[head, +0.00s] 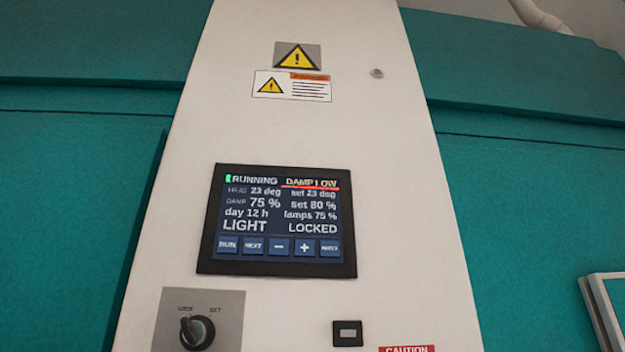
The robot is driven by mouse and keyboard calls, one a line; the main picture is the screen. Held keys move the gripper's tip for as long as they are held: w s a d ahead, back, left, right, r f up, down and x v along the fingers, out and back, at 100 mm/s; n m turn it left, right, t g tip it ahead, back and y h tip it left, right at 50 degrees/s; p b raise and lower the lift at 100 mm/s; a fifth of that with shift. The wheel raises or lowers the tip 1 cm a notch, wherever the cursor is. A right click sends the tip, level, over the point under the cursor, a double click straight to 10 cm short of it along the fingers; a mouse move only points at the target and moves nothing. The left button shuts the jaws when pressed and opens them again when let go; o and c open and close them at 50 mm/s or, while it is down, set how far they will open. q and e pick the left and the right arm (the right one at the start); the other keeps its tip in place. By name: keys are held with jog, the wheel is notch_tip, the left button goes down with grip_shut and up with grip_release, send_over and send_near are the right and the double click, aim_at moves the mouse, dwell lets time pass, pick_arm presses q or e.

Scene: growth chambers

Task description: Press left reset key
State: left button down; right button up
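A white control panel (320,140) fills the middle of the head view. Its black-framed screen (279,221) reads RUNNING, DAMP LOW underlined in red, LIGHT and LOCKED. A row of blue keys runs along the screen's bottom: RUN (228,245), NEXT (253,246), minus (279,246), plus (304,247) and a far right key (330,248) whose label is too small to read surely. No label reading reset is legible. A small black unit with a grey rectangular face (348,333) sits below the screen. Neither gripper is in view.
A black rotary knob (197,333) on a grey plate marked LOCK and SET is at lower left. Warning stickers (297,57) are above the screen. A red CAUTION label (407,349) is cut off below. Teal walls (70,210) flank the panel; a white-framed object (604,308) is at right.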

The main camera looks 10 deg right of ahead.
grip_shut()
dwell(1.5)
